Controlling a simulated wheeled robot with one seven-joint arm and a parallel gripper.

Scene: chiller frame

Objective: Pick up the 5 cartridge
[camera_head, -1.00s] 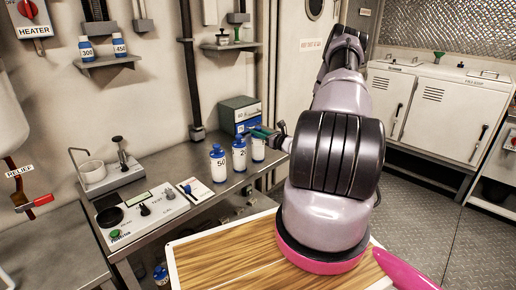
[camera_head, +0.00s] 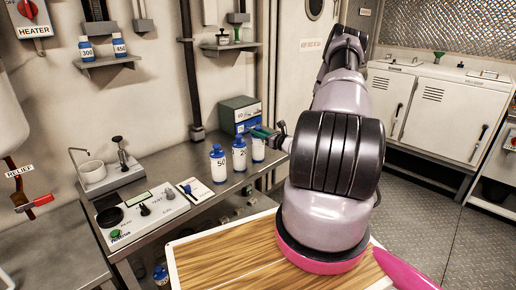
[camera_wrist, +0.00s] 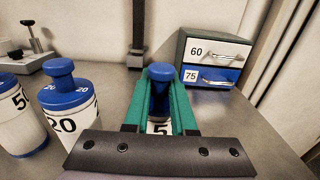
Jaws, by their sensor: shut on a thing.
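The 5 cartridge (camera_wrist: 158,128) is a white bottle with a blue top and knob, its label partly hidden behind my wrist bar. My gripper (camera_wrist: 160,75) has its green fingers shut around the blue knob. In the head view my gripper (camera_head: 263,132) is at the top of this cartridge (camera_head: 258,152), the rightmost of three bottles in a row. The cartridge looks upright. Whether its base touches the bench is hidden.
The 20 cartridge (camera_wrist: 68,110) stands close to the left, with the 50 cartridge (camera_head: 218,165) beyond it. A drawer box (camera_wrist: 212,62) marked 60 and 75 stands behind to the right. A control panel (camera_head: 140,212) lies on the bench's left part.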

